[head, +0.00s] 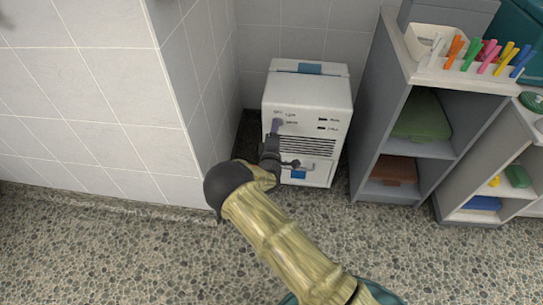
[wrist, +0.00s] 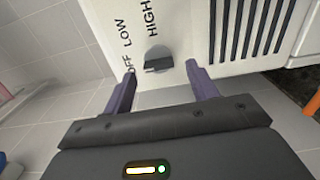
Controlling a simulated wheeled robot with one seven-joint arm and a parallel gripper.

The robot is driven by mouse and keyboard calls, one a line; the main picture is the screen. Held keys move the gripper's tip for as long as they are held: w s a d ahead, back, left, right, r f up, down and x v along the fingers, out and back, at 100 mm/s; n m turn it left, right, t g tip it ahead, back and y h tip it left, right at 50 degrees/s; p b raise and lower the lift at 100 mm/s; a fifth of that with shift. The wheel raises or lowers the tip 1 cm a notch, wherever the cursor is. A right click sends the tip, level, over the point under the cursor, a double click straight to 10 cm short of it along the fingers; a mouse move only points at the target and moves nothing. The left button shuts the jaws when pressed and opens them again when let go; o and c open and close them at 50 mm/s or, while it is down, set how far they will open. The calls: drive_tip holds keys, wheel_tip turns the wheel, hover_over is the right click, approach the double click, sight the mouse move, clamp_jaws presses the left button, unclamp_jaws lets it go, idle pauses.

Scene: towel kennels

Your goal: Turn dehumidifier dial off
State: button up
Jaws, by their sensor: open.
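The white dehumidifier (head: 312,95) stands on the floor in the corner by the tiled wall. Its front has a dark grey dial (wrist: 158,58) with OFF, LOW and HIGH printed beside it in the wrist view. I cannot tell clearly which label the dial's pointer faces. My gripper (wrist: 161,69) is open. In the wrist view its two purple-grey fingers point at the panel, one on each side of the dial, with visible gaps. In the head view my gripper (head: 277,127) is at the upper left of the dehumidifier's front and hides the dial.
A tiled wall (head: 105,85) juts out at left. The pebbled floor (head: 110,255) in front is clear.

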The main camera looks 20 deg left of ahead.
drive_tip(key=p+v, duration=0.4)
drive_tip(key=v, duration=1.1)
drive_tip(key=w+d+r+m+g+h+p, duration=0.1)
drive_tip(key=w+d+r+m+g+h, duration=0.2)
drive_tip(key=d+m, duration=0.4)
drive_tip(key=w+d+r+m+g+h, duration=0.25)
drive_tip(key=d+r+m+g, duration=0.3)
drive_tip(key=d, duration=0.35)
drive_tip(key=s+d+r+m+g+y+p, duration=0.1)
drive_tip(key=s+d+r+m+g, duration=0.6)
drive_tip(key=s+d+r, duration=1.05)
wheel_tip(320, 180, up, 36)
drive_tip(key=d+m+p, duration=0.1)
drive_tip(key=d+p, duration=0.1)
drive_tip(key=p, duration=3.6)
drive_tip(key=shift+s+t, duration=0.35)
drive_tip(key=shift+s, duration=0.05)
